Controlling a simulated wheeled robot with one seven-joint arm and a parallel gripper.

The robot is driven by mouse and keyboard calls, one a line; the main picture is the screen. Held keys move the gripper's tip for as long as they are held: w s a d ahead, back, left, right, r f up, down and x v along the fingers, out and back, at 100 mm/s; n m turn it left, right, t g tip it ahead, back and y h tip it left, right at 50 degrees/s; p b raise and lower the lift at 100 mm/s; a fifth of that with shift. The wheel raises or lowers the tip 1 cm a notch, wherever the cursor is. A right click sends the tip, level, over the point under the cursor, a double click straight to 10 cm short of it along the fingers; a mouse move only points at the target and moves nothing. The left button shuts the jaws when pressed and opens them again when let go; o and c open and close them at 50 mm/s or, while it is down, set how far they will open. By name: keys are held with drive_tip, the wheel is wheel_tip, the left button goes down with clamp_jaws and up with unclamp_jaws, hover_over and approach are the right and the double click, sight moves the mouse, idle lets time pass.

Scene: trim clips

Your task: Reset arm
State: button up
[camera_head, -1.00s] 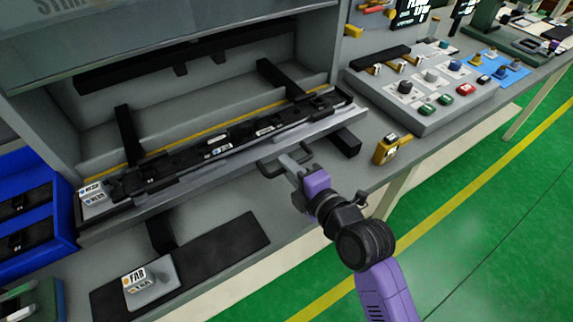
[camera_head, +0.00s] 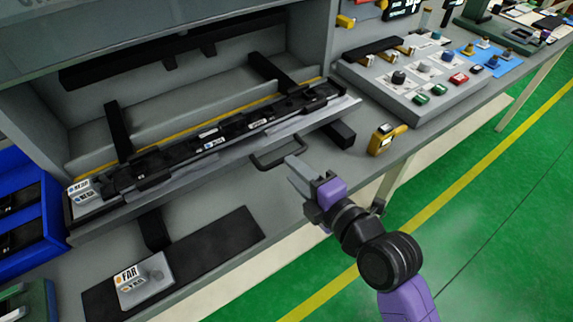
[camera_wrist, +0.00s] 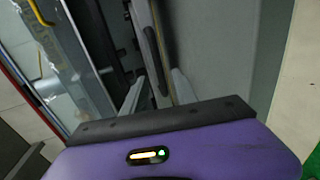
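My gripper (camera_head: 290,170) is in the lower middle of the head view, over the front of the bench, with its purple wrist behind it. Its two grey fingers are apart, with nothing seen between them. They also show apart in the wrist view (camera_wrist: 157,97). A black bar handle (camera_head: 281,151) on the front of the fixture tray (camera_head: 215,160) is just beyond the fingertips; a small gap seems to separate them. The tray holds a long black trim strip (camera_head: 235,128) with small white labels.
A grey button panel (camera_head: 430,85) and a yellow device (camera_head: 386,139) stand to the right. A FAR-marked block (camera_head: 145,283) sits on a black mat (camera_head: 225,238) at the front. Blue bins (camera_head: 28,180) are at left. Open green floor (camera_head: 490,210) lies right.

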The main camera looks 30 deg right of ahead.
drive_tip(key=shift+v, duration=1)
drive_tip(key=shift+r+m, duration=0.15)
drive_tip(key=shift+m, duration=0.35)
drive_tip(key=s+a+f+m, duration=0.1)
drive_tip(key=s+m, duration=0.7)
drive_tip(key=s, duration=0.5)
drive_tip(key=s+a+f+m, duration=0.2)
drive_tip(key=s+m, duration=0.7)
drive_tip(key=s, duration=0.4)
drive_tip(key=shift+s+g+h, duration=0.3)
drive_tip(key=shift+s+g, duration=0.1)
